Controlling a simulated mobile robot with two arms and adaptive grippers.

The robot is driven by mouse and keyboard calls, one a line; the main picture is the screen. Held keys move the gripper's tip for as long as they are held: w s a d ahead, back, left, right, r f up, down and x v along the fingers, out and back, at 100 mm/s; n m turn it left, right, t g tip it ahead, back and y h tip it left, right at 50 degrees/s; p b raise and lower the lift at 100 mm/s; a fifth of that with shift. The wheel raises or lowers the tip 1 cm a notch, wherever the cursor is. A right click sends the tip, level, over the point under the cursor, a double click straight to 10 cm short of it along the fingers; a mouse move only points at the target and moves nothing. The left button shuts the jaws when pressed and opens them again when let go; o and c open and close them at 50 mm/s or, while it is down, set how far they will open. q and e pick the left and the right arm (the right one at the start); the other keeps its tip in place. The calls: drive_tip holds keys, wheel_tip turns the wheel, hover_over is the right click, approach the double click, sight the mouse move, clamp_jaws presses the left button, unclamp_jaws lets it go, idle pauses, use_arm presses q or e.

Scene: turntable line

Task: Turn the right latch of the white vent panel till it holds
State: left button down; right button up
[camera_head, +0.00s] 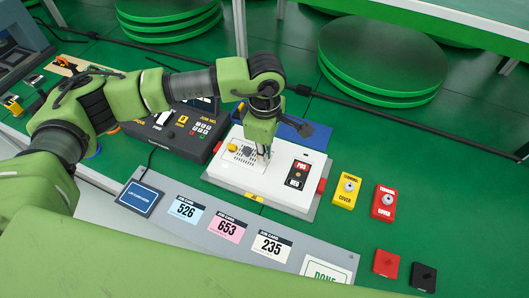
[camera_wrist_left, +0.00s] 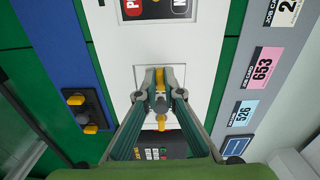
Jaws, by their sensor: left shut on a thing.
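The white unit (camera_head: 281,196) lies on the green table, with the vent panel (camera_head: 243,156) on its left part. The left yellow latch (camera_head: 232,146) is uncovered; it also shows in the left wrist view (camera_wrist_left: 162,122). My left gripper (camera_head: 265,156) comes down from above at the panel's right side. In the left wrist view its fingers (camera_wrist_left: 159,74) are shut around the right latch (camera_wrist_left: 159,78), a yellow tab. The fingers hide much of this latch and of the vent, so its exact angle is hard to tell. My right gripper is in neither view.
A dark part with yellow pieces (camera_wrist_left: 84,112) lies on the blue mat behind. A black keypad box (camera_head: 180,133) stands at left; yellow (camera_head: 347,190) and red (camera_head: 384,202) cover boxes at right. Job cards lie in front.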

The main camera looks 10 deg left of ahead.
use_arm(q)
drive_tip(key=c, duration=2.4)
unclamp_jaws()
drive_tip(key=shift+c, duration=0.2)
drive_tip(key=shift+r, duration=0.1)
wheel_tip(320, 180, up, 12)
